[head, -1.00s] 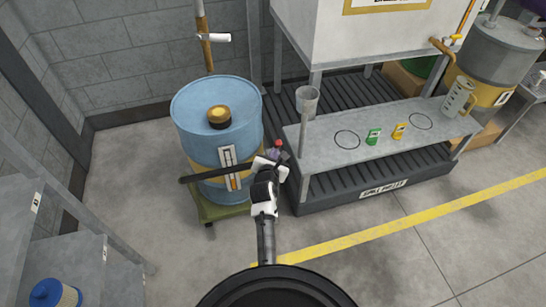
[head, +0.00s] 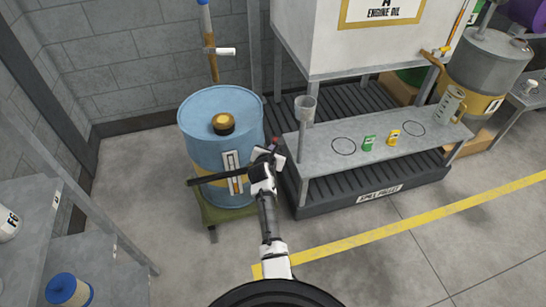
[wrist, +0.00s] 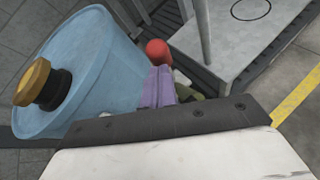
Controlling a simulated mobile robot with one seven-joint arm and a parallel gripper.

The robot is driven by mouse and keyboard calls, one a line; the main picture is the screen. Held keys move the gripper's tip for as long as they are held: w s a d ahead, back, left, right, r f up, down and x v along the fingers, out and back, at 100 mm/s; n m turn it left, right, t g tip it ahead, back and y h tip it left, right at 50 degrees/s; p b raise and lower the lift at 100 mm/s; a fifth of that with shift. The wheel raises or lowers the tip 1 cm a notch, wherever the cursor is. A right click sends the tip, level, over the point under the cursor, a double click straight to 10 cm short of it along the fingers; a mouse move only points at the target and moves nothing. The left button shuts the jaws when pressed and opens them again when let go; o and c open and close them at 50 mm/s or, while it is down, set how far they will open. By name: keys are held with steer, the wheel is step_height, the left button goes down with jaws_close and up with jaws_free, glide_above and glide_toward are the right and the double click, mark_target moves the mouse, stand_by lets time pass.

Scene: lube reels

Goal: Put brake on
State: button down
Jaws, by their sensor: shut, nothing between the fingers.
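A blue drum (head: 200,133) with a brass-coloured cap stands on an olive-green wheeled trolley (head: 222,213). A red knob (wrist: 158,52), which looks like the end of the brake lever, shows just beyond my fingers in the wrist view. In the head view the red knob (head: 275,142) is small and partly hidden by my gripper. My gripper (wrist: 157,88), with purple fingers, is shut and empty at the drum's right side, close to the knob. I cannot tell whether it touches the knob. The lever's lower part is hidden.
A grey metal bench (head: 372,137) on a black spill pallet (head: 370,192) stands right of the drum. Grey shelves (head: 85,262) stand at the left. The floor in front is clear, with a yellow line (head: 400,228).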

steer(key=w+a+r, duration=0.1)
steer(key=w+a, duration=0.1)
steer(key=w, duration=0.4)
steer(key=shift+r+p, duration=0.25)
steer(key=shift+p, duration=0.1)
steer(key=shift+r, duration=0.1)
steer(key=shift+r+p, duration=0.7)
steer(key=shift+p, duration=0.25)
